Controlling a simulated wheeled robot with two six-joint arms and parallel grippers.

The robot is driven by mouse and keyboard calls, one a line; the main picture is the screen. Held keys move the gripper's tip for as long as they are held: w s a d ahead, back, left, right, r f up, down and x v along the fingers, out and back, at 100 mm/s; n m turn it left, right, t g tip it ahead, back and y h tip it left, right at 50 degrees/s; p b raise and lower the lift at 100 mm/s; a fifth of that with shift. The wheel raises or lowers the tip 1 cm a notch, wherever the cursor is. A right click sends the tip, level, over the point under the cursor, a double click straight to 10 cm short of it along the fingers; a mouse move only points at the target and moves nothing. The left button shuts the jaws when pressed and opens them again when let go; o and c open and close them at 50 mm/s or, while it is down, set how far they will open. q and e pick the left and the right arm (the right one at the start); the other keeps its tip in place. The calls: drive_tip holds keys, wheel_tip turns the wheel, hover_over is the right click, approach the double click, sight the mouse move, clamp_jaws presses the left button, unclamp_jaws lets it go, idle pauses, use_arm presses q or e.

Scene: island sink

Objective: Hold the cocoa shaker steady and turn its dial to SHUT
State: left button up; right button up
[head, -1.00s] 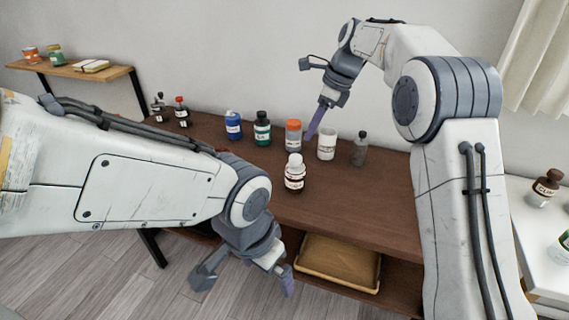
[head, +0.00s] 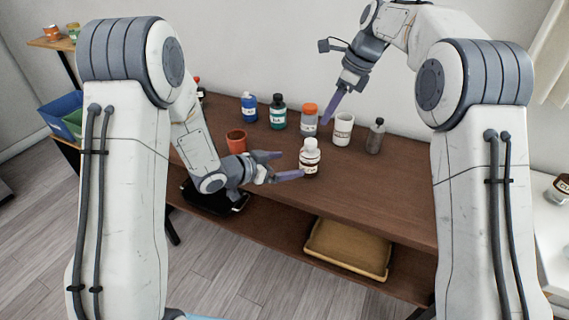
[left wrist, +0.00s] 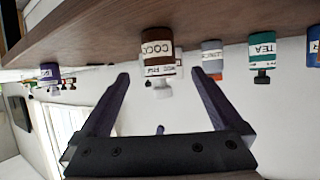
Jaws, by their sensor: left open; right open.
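The cocoa shaker (head: 309,164) is a brown jar with a white label and white top, upright near the table's front edge. My left gripper (head: 290,165) is open just left of it, fingers pointing at it. In the left wrist view the shaker (left wrist: 158,66) appears upside down, its label reading COCO, ahead between the open fingertips (left wrist: 160,80). It does not look gripped. The dial's markings are too small to read. My right gripper (head: 330,116) is open and empty, behind the shaker beside the orange-lidded jar; only one finger shows clearly.
A terracotta pot (head: 236,141) stands left. The table (head: 370,195) is clear right of the shaker.

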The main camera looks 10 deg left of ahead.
sight(310, 160)
use_arm(q)
drive_tip(key=shift+w+d+f, duration=0.15)
drive_tip(key=shift+w, duration=0.05)
drive_tip(key=x, duration=1)
drive_tip(key=shift+r, duration=0.2)
drive_tip(key=c, duration=1.5)
drive_tip(key=shift+o, duration=0.2)
